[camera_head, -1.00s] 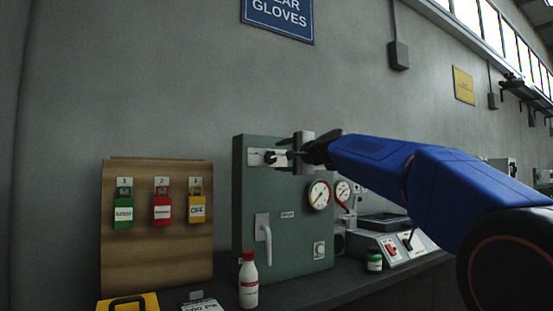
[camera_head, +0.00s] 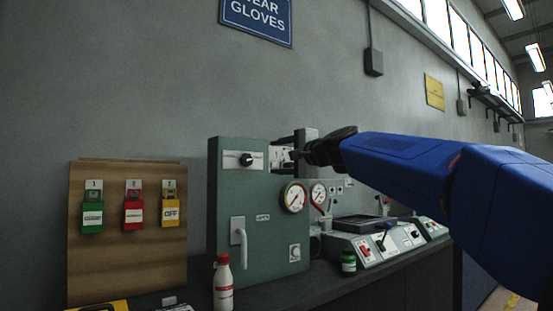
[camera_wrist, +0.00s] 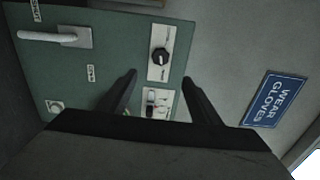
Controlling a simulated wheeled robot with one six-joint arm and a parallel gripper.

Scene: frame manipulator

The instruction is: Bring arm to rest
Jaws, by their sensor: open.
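My gripper (camera_head: 290,148) is at the upper right of the green cabinet (camera_head: 228,200) in the head view, with my blue arm reaching in from the right. In the wrist view my gripper (camera_wrist: 158,95) shows two dark fingers spread apart with nothing between them. Between and beyond the fingers are the cabinet's black rotary knob (camera_wrist: 160,57) and a small switch panel (camera_wrist: 157,104). The fingers look clear of the knob; whether they touch the cabinet's edge I cannot tell.
A white bottle with a red cap (camera_head: 223,285) stands before the cabinet. A wooden board (camera_head: 125,260) with padlocks is at left. A control console (camera_head: 385,243) and a green jar (camera_head: 348,262) are on the bench at right. A gloves sign (camera_head: 256,18) hangs above.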

